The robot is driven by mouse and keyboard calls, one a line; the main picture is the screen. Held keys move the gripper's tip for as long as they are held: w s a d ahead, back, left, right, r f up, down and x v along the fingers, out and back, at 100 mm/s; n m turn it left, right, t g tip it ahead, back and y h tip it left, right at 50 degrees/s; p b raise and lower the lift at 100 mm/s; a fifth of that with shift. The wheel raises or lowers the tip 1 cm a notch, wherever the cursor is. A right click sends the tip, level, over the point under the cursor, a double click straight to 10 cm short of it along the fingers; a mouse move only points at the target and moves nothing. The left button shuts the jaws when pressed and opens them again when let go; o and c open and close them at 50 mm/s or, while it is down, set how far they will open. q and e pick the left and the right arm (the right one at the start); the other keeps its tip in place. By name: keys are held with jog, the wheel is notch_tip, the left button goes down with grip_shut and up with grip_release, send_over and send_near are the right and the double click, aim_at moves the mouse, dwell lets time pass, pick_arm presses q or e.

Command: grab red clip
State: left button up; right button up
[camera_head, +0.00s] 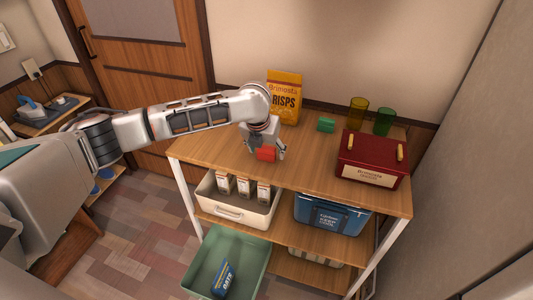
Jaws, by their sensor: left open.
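The red clip (266,154) is a small red block on the wooden top shelf, left of the middle. My left gripper (267,152) points down right at it, with its fingers around or just above the clip. The jaws are open; whether they touch the clip cannot be told. The wrist hides part of the shelf behind. My right gripper is not in view.
A crisps bag (285,98), a green block (326,125), yellow (357,113) and green cups (385,122), and a dark red box (372,158) stand on the top shelf. Below are a white bin (232,210), a blue cooler (331,216) and a green crate (249,247).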

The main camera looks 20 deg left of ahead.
pick_arm(q)
jog(key=shift+f, duration=0.25)
jog(key=c, duration=0.9)
jog(key=shift+r, duration=0.15)
